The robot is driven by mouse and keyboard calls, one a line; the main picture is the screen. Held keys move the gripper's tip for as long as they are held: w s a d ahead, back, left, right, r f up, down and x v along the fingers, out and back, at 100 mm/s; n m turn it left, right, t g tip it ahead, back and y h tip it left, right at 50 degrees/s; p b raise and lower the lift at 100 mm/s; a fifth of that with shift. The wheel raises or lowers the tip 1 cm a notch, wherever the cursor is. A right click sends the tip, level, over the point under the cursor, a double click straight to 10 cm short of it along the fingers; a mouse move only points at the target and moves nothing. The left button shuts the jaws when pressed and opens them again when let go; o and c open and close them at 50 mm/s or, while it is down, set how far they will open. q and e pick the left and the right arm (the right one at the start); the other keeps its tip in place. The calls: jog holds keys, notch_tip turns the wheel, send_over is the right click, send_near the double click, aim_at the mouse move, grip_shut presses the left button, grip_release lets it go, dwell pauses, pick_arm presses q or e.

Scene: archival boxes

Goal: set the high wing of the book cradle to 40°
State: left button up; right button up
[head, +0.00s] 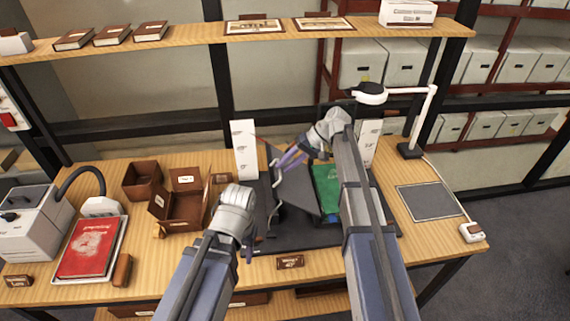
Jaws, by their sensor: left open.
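The book cradle stands mid-table on a dark base (325,236). Its left wing (297,190) is a dark grey panel, raised and tilted, with a pale wire-like bar along its left side. A green book (326,188) lies to the right of it, partly behind my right arm. White scale plates stand behind the cradle at left (244,150) and right (369,142); their marks are too small to read surely. My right gripper (284,162) reaches left to the raised wing's upper edge; contact is unclear. My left gripper (248,254) is open, low by the cradle's front left, mostly hidden by its wrist.
A small label (290,261) sits at the table's front edge. Brown boxes (182,206) and a red book (89,247) on a tray are left. A lamp (410,150), a grey mat (429,201) and a small white device (471,232) are right. A shelf (200,38) crosses above.

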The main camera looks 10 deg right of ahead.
jog(key=shift+o, duration=1)
jog(key=shift+a, duration=0.1)
jog(key=p+v, duration=0.5)
jog(key=v, duration=0.3)
jog(key=shift+p, duration=0.35)
jog(key=shift+f, duration=0.1)
jog(key=shift+s+a, duration=0.1)
